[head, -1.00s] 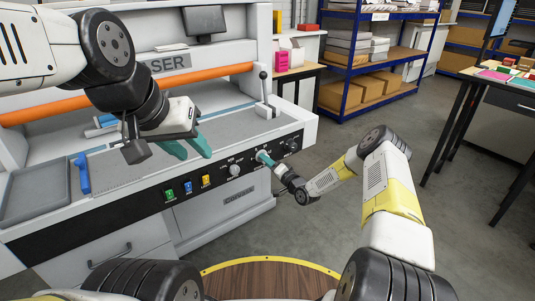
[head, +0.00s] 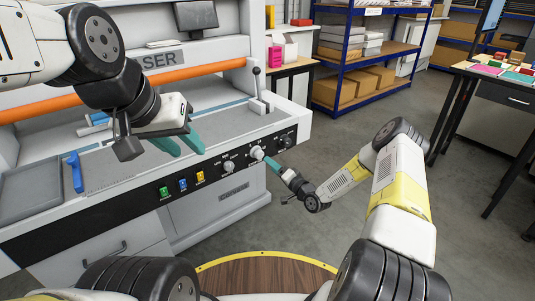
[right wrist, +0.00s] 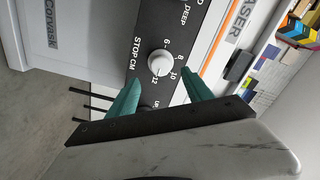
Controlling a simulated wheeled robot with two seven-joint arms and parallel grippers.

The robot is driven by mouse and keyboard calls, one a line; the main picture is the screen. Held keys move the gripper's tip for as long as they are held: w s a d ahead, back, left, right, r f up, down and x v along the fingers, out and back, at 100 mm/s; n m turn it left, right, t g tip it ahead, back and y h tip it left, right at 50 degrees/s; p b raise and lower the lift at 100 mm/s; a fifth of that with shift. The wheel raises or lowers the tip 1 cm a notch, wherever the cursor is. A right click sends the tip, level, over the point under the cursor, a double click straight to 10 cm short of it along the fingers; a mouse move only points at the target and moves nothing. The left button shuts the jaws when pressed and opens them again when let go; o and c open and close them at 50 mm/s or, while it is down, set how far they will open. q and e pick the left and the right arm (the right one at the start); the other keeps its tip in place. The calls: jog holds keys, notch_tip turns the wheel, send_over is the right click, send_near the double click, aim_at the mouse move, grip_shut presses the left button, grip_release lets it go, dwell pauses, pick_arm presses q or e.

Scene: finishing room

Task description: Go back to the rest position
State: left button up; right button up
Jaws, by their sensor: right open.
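My left gripper (head: 184,143) hangs above the grey bed of the laser machine, its two teal fingers apart with nothing between them. My right gripper (head: 273,165) is in front of the machine's black control panel, close to the right-hand knobs. In the right wrist view its teal fingers (right wrist: 158,92) are spread, and a white knob (right wrist: 160,63) marked with numbers and "STOP CM" shows just beyond and between them. The fingers look apart from the knob.
The laser machine (head: 215,213) fills the left, with a lever (head: 257,92), a blue-handled tool (head: 76,172) and coloured buttons (head: 183,185). Blue shelving (head: 340,113) stands behind. A table (head: 505,87) stands at right. Grey floor between is clear.

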jog(key=shift+r, duration=0.1)
jog(key=w+d+r+n+g+h, duration=0.1)
jog(key=d+r+n+g+h, duration=0.25)
jog(key=r, duration=0.85)
jog(key=s+d+r+n+g+h, duration=0.1)
jog(key=s+d+r+h, duration=0.15)
jog(key=s+r, duration=0.4)
jog(key=s+d+r+n+g+h, duration=0.1)
jog(key=s+d+r+h, duration=0.15)
jog(key=r, duration=0.65)
jog(key=s+d+r+g+h, duration=0.1)
jog(key=s+r, duration=0.3)
jog(key=s, duration=0.3)
jog(key=s+d+r+h, duration=0.15)
jog(key=s+r, duration=0.25)
jog(key=s, duration=0.4)
jog(key=s+a+r+g+y, duration=0.1)
jog(key=s+g+y, duration=0.1)
jog(key=s, duration=1.5)
jog(key=shift+a+y, duration=0.3)
jog(key=shift+a, duration=0.1)
